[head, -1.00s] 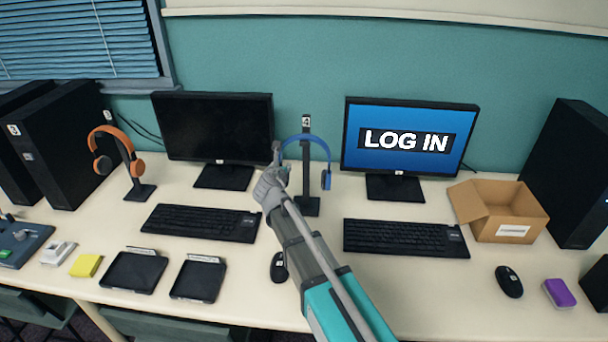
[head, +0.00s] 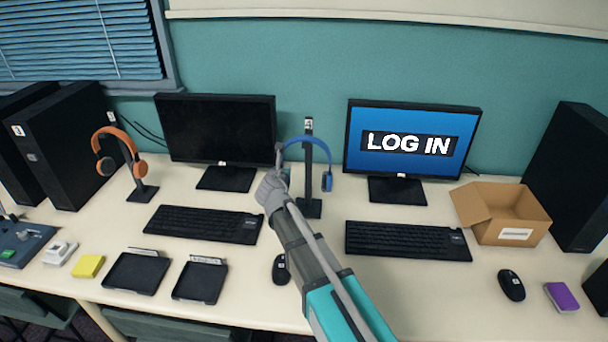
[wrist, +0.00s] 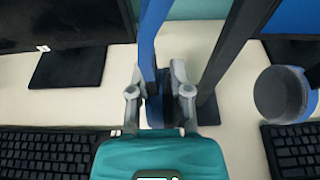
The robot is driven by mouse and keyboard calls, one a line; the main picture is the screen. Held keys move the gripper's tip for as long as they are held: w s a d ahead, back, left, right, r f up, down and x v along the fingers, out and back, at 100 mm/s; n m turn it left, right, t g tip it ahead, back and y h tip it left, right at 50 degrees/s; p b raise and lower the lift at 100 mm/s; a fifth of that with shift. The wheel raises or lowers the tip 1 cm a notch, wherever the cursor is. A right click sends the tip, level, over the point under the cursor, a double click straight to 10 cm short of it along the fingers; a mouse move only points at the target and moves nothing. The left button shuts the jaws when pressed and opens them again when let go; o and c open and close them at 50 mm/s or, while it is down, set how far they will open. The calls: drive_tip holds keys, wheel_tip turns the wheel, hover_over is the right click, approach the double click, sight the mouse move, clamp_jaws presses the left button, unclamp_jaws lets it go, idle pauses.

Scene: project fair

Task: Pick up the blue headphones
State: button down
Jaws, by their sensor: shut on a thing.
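The blue headphones (head: 327,160) hang on a black stand (head: 308,150) between the two monitors. Their band arches over the top of the stand, with one earcup on the right. My gripper (head: 279,165) is at the left side of the headphones and hides the left earcup in the head view. In the wrist view my gripper (wrist: 161,95) is shut around the lower left part of the blue headphones (wrist: 148,40). The dark post of the stand (wrist: 233,50) rises just right of the fingers, and the other earcup (wrist: 283,95) shows further right.
Orange headphones (head: 105,165) hang on another stand at the left. A dark monitor (head: 217,128) and a lit monitor (head: 411,140) stand behind, with keyboards (head: 203,223) in front. An open cardboard box (head: 515,230) is at the right. Two black trays (head: 135,274) lie at the front.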

drive_tip(key=shift+r, duration=0.15)
wheel_tip(320, 180, up, 2)
drive_tip(key=shift+p, duration=1.25)
drive_tip(key=s+d+r+p, duration=0.6)
drive_tip(key=s+r+p, duration=0.4)
drive_tip(key=s, duration=0.2)
drive_tip(key=shift+s+r+p, duration=0.3)
